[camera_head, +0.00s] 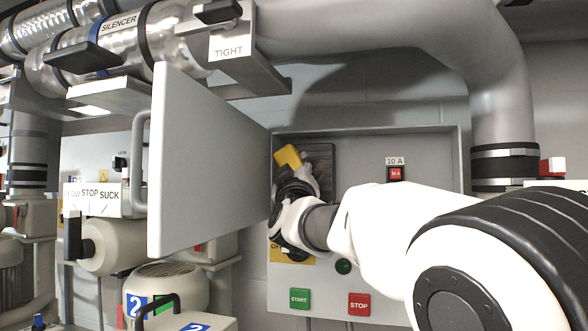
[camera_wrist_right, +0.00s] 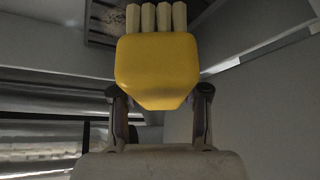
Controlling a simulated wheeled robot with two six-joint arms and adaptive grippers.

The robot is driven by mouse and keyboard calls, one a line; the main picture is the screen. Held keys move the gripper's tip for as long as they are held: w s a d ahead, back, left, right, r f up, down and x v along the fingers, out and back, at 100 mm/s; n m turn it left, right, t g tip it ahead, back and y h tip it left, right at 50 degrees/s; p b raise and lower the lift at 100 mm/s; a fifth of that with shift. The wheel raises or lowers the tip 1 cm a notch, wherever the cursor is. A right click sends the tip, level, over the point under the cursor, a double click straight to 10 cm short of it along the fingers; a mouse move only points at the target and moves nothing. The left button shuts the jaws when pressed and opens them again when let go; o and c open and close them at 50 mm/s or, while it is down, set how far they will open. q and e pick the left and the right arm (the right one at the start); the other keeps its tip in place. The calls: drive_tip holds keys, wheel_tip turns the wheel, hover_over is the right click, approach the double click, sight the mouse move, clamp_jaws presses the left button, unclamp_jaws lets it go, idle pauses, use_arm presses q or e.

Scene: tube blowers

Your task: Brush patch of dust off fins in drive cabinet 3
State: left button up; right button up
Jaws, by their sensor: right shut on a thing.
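The drive cabinet (camera_head: 452,160) stands open with its grey door (camera_head: 205,165) swung out to the left. Inside it are dark fins (camera_head: 322,158), partly hidden by my arm. My right gripper (camera_head: 293,177) is inside the cabinet, shut on a yellow brush (camera_head: 287,156). In the right wrist view the yellow brush (camera_wrist_right: 157,65) sits between both fingers, with its pale bristle tufts (camera_wrist_right: 157,17) pointing up. The fins (camera_wrist_right: 103,40) show behind at the top left, with a pale dust patch (camera_wrist_right: 118,14) on them. I cannot tell whether the bristles touch the fins. My left gripper is out of view.
A red 10 A switch (camera_head: 396,174) is inside the cabinet, right of the fins. A green START button (camera_head: 300,298) and red STOP button (camera_head: 359,304) are below. Pipes and a silencer (camera_head: 120,40) run above. Blower number 2 (camera_head: 165,285) stands at lower left.

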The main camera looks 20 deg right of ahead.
drive_tip(key=shift+w+d+r, duration=0.1)
idle(0.3)
drive_tip(key=shift+w+d, duration=0.25)
drive_tip(key=shift+w, duration=0.25)
drive_tip(key=shift+w+d, duration=0.15)
drive_tip(key=shift+d, duration=0.05)
